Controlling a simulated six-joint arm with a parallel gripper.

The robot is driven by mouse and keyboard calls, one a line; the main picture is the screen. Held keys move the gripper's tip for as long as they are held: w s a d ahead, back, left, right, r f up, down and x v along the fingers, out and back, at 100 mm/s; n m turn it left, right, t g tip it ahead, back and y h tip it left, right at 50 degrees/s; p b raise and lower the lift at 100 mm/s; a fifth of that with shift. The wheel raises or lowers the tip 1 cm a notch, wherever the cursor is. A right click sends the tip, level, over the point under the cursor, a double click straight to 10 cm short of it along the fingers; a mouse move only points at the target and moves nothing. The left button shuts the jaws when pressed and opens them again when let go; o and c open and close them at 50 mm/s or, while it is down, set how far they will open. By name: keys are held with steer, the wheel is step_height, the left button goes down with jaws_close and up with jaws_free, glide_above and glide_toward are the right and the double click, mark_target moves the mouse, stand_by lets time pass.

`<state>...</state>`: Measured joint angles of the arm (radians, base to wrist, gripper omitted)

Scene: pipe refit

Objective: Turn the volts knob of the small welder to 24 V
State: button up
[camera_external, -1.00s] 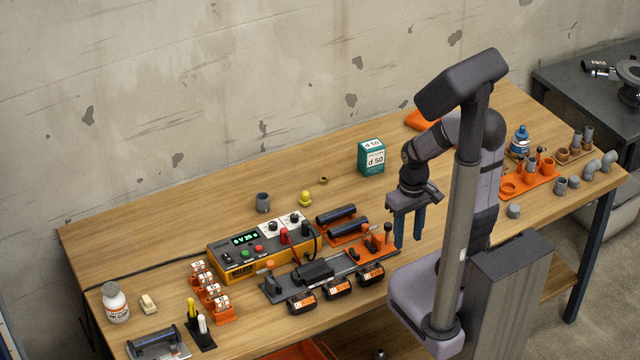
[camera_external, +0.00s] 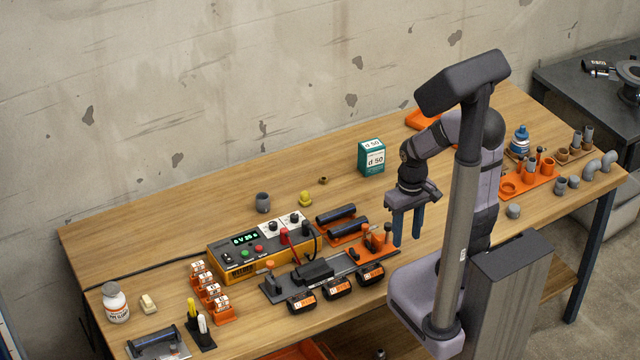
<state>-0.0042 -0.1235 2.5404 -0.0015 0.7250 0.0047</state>
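The small welder (camera_external: 262,262) is a yellow and dark grey box on the left half of the bench. Its green display (camera_external: 245,239) appears to read 0 V 20 s. Two dark knobs sit on white plates on its top right: a left knob (camera_external: 272,226) and a right knob (camera_external: 294,218). Their labels are too small to read, so I cannot tell which is volts. My gripper (camera_external: 406,238) points down, to the right of the welder and well apart from it. Its two blue fingers stand apart with nothing visible between them.
Red and black leads (camera_external: 284,237) rise at the welder's right end. Black pipes in an orange holder (camera_external: 345,237) and an orange-and-black clamp rig (camera_external: 368,252) lie between the welder and my gripper. A green d 50 box (camera_external: 371,157) stands behind. The bench behind the welder is mostly clear.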

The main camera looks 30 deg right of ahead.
steer(key=w+a+r, duration=0.1)
steer(key=w+a, duration=0.1)
steer(key=w, duration=0.4)
steer(key=w+a+r, duration=0.2)
steer(key=w, duration=0.4)
glide_above(273, 223)
steer(key=f, duration=0.2)
steer(key=f+p, duration=0.1)
steer(key=f, duration=0.1)
steer(key=shift+d, duration=0.3)
steer(key=shift+a+f, duration=0.1)
steer(key=shift+a, duration=0.2)
steer(key=shift+f, duration=0.1)
steer(key=shift+f+p, duration=1.2)
steer(key=shift+f, duration=2.35)
jaws_close()
